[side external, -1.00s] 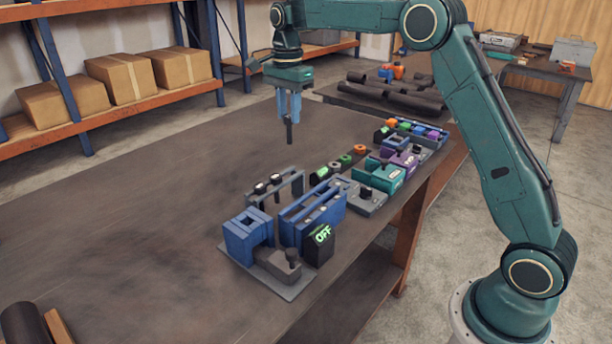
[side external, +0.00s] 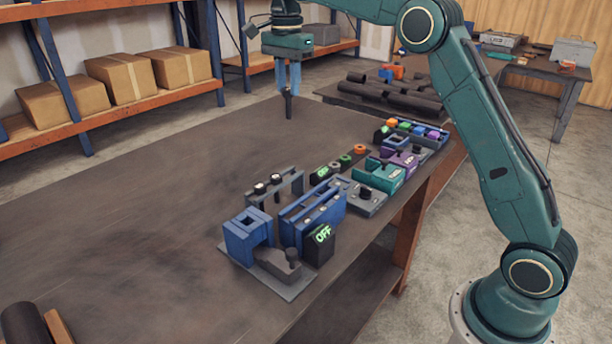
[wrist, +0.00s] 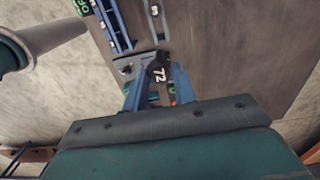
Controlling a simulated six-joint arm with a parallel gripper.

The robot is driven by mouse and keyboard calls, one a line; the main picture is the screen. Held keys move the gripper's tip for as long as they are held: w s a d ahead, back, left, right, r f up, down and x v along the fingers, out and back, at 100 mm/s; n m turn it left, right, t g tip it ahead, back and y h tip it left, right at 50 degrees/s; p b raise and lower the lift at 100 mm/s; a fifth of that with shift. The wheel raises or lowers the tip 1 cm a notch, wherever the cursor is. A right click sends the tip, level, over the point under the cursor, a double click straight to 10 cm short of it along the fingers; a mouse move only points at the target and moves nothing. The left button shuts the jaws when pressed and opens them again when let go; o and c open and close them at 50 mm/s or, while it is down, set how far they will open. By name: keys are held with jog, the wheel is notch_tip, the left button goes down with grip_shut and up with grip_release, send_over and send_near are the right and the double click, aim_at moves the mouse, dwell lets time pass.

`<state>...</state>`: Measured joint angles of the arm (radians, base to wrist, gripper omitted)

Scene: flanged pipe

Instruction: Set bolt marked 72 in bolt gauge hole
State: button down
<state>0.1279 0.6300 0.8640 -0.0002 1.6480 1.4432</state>
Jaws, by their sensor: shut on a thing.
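The bolt marked 72 (wrist: 160,73) is dark, with its white number facing the camera in the wrist view. My gripper (side external: 287,91) is shut on it, and the bolt (side external: 289,107) hangs upright below the fingers in the side view. It is above the far part of the table, apart from the fixtures. In the wrist view the two blue fingers of my gripper (wrist: 158,88) flank the bolt. A grey rack (side external: 274,187) holds two bolts with pale marked heads. I cannot tell for sure which fixture is the bolt gauge, and its hole is not clear.
A blue slotted rack (side external: 313,215), a blue square socket block (side external: 247,236) and a black OFF box (side external: 320,245) stand at the front. A grey block with a knob (side external: 364,198), teal (side external: 380,174) and purple units stand behind.

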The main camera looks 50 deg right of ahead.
jog(key=shift+a, duration=0.1)
jog(key=s+a+f, duration=0.3)
jog(key=a+f, duration=0.3)
jog(key=a, duration=0.4)
jog(key=s+a+f, duration=0.3)
jog(key=a+f, duration=0.2)
jog(key=a, duration=0.5)
jog(key=shift+f, duration=0.35)
jog(key=shift+d+f, duration=0.1)
jog(key=shift+f, duration=0.05)
dwell(0.3)
jog(key=shift+f, duration=1)
jog(key=shift+f, duration=0.1)
jog(key=shift+f, duration=1.6)
jog(key=shift+f, duration=1.2)
dwell(1.0)
